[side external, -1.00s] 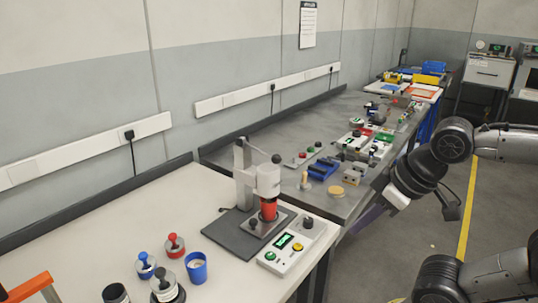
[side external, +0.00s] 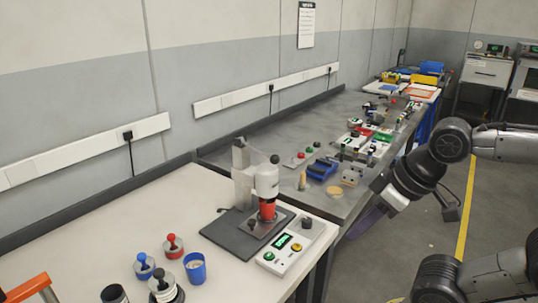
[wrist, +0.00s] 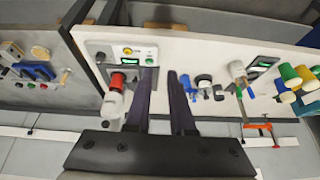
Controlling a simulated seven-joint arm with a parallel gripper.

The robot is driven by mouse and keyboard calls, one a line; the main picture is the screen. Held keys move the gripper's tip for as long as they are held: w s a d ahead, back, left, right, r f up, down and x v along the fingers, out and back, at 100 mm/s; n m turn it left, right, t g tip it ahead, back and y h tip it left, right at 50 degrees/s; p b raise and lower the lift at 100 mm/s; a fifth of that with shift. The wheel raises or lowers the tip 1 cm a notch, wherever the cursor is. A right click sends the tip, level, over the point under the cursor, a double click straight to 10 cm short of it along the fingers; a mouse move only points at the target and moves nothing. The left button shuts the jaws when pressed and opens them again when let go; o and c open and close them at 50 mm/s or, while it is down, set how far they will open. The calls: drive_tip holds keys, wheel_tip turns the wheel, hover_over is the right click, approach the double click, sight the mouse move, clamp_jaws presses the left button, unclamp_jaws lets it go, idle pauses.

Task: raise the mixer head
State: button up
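The mixer stands on a dark base plate (side external: 240,236) at the right end of the white bench. Its white head (side external: 267,181), topped by a black knob, is down over a red cup (side external: 267,210). A grey column stands behind it. In the wrist view the head (wrist: 113,104) and red cup (wrist: 118,82) lie left of my fingers. My gripper (wrist: 162,76) has two dark fingers apart with nothing between them. In the side view my gripper (side external: 364,222) is right of the mixer, past the bench edge, with its fingertips partly hidden.
A control panel (side external: 291,246) with a green display, buttons and a knob lies in front of the mixer. A blue cup (side external: 195,268) and several knobbed weights stand to the left. A grey bench (side external: 250,150) with small parts extends behind.

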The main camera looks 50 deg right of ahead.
drive_tip(key=o, duration=0.6)
drive_tip(key=a+y, duration=0.1)
drive_tip(key=a, duration=0.1)
drive_tip(key=a+m+g+y, duration=0.1)
drive_tip(key=a, duration=0.1)
drive_tip(key=s+a+y, duration=0.1)
drive_tip(key=a, duration=0.1)
drive_tip(key=shift+s+a+f+m+g+y, duration=0.1)
drive_tip(key=shift+a+f+m+g+y, duration=0.15)
drive_tip(key=shift+a+m+g+y, duration=0.15)
drive_tip(key=w+a+r+m+y, duration=0.3)
drive_tip(key=w+a+m+y, duration=0.2)
drive_tip(key=a+m+y, duration=0.15)
drive_tip(key=w+d+r+m+t+y, duration=0.2)
drive_tip(key=w+m+t, duration=0.2)
drive_tip(key=w+m, duration=0.15)
drive_tip(key=m+t+h, duration=0.7)
drive_tip(key=m+t, duration=0.3)
drive_tip(key=m, duration=0.4)
approach(275, 158)
drive_tip(key=s+a+r, duration=0.1)
drive_tip(key=a+r, duration=0.3)
drive_tip(key=a, duration=0.6)
drive_tip(key=s+d+f+m+h, duration=0.3)
drive_tip(key=d+f+m+h, duration=0.2)
drive_tip(key=d, duration=0.3)
drive_tip(key=w, duration=1.4)
drive_tip(key=shift+r, duration=0.2)
